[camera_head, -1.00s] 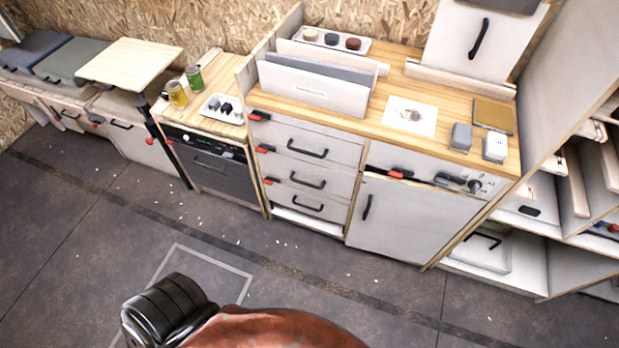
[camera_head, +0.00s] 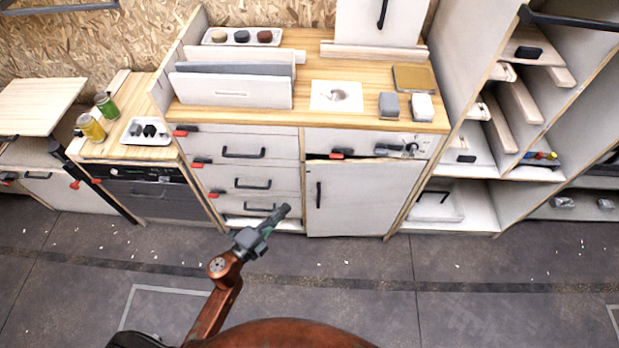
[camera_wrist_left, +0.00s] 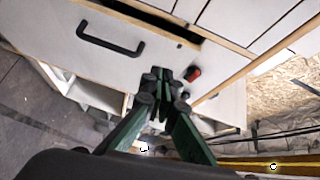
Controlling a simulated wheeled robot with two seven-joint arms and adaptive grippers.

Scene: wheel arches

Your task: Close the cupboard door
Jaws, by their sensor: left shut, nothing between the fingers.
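The cupboard door (camera_head: 365,195) is a white panel with a vertical black handle (camera_head: 318,195) near its left edge, right of the drawers. It looks close to its frame, with a dark gap along its top; I cannot tell whether it is fully shut. My left gripper (camera_head: 284,212) is shut and empty, pointing up and right, in front of the lowest drawer and left of the door in the picture. In the left wrist view, the green fingers (camera_wrist_left: 161,85) are together before a white panel with a black handle (camera_wrist_left: 110,38). I cannot tell which panel that is.
Drawers (camera_head: 250,180) with black handles and red latches stand left of the door. Open shelves (camera_head: 515,175) stand to the right. The worktop holds a file rack (camera_head: 232,90) and small containers.

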